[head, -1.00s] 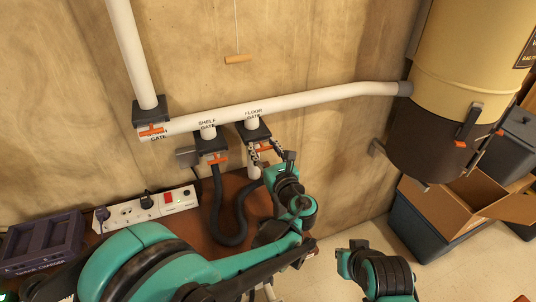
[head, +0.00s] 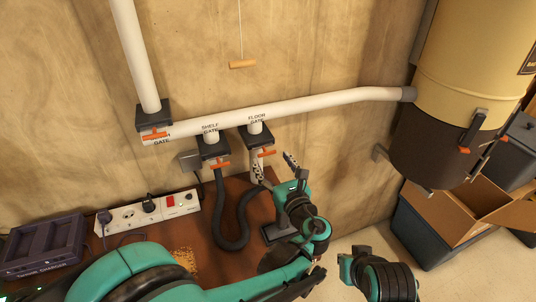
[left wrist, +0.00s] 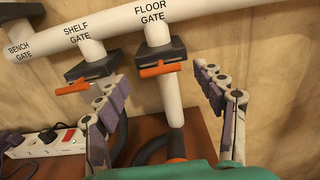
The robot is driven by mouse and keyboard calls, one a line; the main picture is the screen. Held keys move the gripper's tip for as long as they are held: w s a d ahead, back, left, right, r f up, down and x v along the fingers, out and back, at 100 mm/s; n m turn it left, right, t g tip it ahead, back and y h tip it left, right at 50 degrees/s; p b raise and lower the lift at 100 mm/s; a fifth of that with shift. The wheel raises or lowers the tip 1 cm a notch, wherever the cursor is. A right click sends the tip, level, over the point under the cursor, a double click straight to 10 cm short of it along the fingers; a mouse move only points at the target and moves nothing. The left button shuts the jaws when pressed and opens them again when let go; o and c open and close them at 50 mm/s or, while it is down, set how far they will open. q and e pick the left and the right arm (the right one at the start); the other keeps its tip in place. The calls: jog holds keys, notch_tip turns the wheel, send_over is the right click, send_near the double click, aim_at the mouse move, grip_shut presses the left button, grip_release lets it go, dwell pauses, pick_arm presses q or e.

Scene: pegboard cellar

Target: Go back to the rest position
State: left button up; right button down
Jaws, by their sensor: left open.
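My left gripper (head: 275,167) is open and empty, just below and to the right of the floor gate's orange handle (head: 267,153). In the left wrist view its two fingers (left wrist: 158,80) stand wide apart, with the floor gate handle (left wrist: 160,69) and the white pipe below it showing between them. Nothing is seen touching the fingers. The shelf gate handle (head: 216,164) and the bench gate handle (head: 154,134) are to the left. My right arm shows only as teal links at the bottom; its gripper is not seen.
A white main pipe (head: 310,104) runs along the wall to the cream and brown collector (head: 450,100). A cardboard box (head: 470,205) stands at right.

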pick_arm(q)
jog(key=shift+v, duration=1.2)
jog(key=s+a+f+n+g+h, duration=0.1)
jog(key=s+a+f+n+g, duration=0.3)
jog(key=a+n, duration=0.45)
jog(key=s+a+f+n+g+h, duration=0.1)
jog(key=s+a+f+n+g, duration=0.25)
jog(key=a+n, duration=0.55)
jog(key=s+f+n+g+h, duration=0.1)
jog(key=s+n+h, duration=0.1)
jog(key=s+n, duration=0.4)
jog(key=s+f+n+g+h, duration=0.1)
jog(key=s+f+n+h, duration=0.1)
jog(key=s+n, duration=0.4)
jog(key=shift+s+a+f+n+h, duration=0.3)
jog(key=shift+s+a+n+h, duration=0.1)
jog(key=shift+n, duration=0.65)
